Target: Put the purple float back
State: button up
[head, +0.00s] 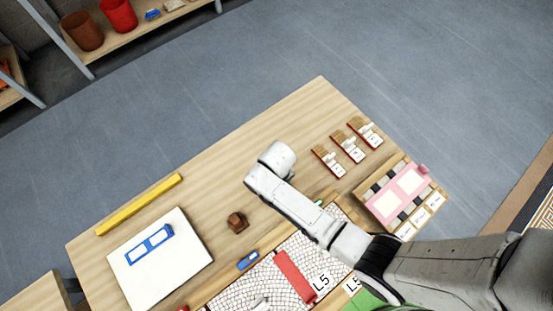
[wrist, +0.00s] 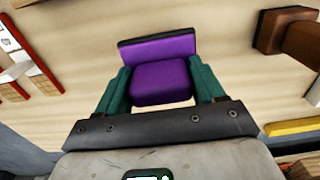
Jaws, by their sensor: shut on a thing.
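In the wrist view a purple float (wrist: 158,46) with a purple block handle and a dark-edged plate is between the two teal fingers of my gripper (wrist: 160,82). The fingers are shut on its handle. Pale wooden table shows around the float; I cannot tell whether the float touches it. In the head view my arm hides the gripper and the float.
The table (head: 232,165) holds a brown block (head: 237,222), a yellow bar (head: 140,204), a white board (head: 180,262) with a blue frame (head: 150,244), a red tool (head: 294,276) on a mosaic panel (head: 250,290), and a rack with pink pieces (head: 410,179). Its far middle is clear.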

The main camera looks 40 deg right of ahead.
jog(key=shift+w+f+b, duration=0.15)
jog(key=shift+f+b, duration=0.05)
jog(key=shift+f, duration=0.65)
jog(key=shift+w+f+b, duration=0.1)
jog(key=shift+f+b, duration=0.05)
jog(key=shift+f, duration=0.7)
jog(key=shift+f, duration=0.15)
jog(key=o, duration=0.9)
jog(key=shift+o, duration=0.2)
notch_tip(320, 180, up, 12)
jog(key=shift+r+p, duration=0.15)
jog(key=shift+p, duration=0.9)
jog(key=s+d+r, duration=0.4)
jog(key=s+r, duration=0.2)
jog(key=s, duration=0.2)
jog(key=s+d+r+t, duration=0.1)
jog(key=s+d+r, duration=0.3)
jog(key=s+r, duration=0.2)
jog(key=shift+s, duration=1.05)
jog(key=shift+a, duration=0.1)
